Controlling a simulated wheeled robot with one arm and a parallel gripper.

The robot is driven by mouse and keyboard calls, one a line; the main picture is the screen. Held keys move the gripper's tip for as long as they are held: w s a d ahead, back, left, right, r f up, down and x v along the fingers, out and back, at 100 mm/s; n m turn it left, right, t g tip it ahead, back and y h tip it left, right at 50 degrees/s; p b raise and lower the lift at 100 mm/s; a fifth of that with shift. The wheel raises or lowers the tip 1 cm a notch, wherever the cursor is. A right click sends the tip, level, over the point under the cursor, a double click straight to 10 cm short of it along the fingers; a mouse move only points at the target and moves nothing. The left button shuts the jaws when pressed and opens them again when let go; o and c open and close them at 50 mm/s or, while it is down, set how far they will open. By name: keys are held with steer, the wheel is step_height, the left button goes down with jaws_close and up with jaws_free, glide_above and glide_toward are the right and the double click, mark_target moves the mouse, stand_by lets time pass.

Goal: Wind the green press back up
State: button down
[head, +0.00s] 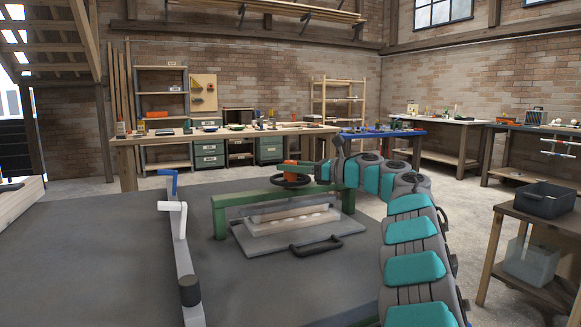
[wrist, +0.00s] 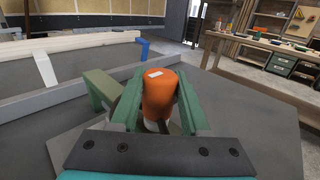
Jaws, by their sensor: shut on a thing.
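The green press (head: 228,211) stands on a grey bench in the head view, with a black handwheel (head: 284,181) on top of its crossbeam. An orange knob (head: 291,168) stands up from the wheel. My gripper (head: 306,171) reaches in from the right and is shut on this knob. In the wrist view the orange knob (wrist: 158,95) sits upright between the two green fingers of my gripper (wrist: 157,84). The wheel is mostly hidden there. Under the beam, a pale block (head: 290,219) lies on the press's base plate (head: 250,244).
A black handle (head: 316,246) lies at the plate's front edge. A grey rail (head: 187,270) with white and blue levers runs along the left. The bench top (head: 90,265) beyond it is largely bare. A wooden stand with a dark bin (head: 545,198) is at right.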

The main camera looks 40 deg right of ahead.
steer(key=shift+r, duration=0.1)
stand_by(0.4)
steer(key=shift+c, duration=1.9)
jaws_free()
steer(key=shift+d, duration=0.1)
steer(key=b+v, duration=0.1)
steer(key=v, duration=0.6)
steer(key=shift+s+d+b, duration=0.2)
steer(key=shift+s+b, duration=0.1)
steer(key=shift+b, duration=0.1)
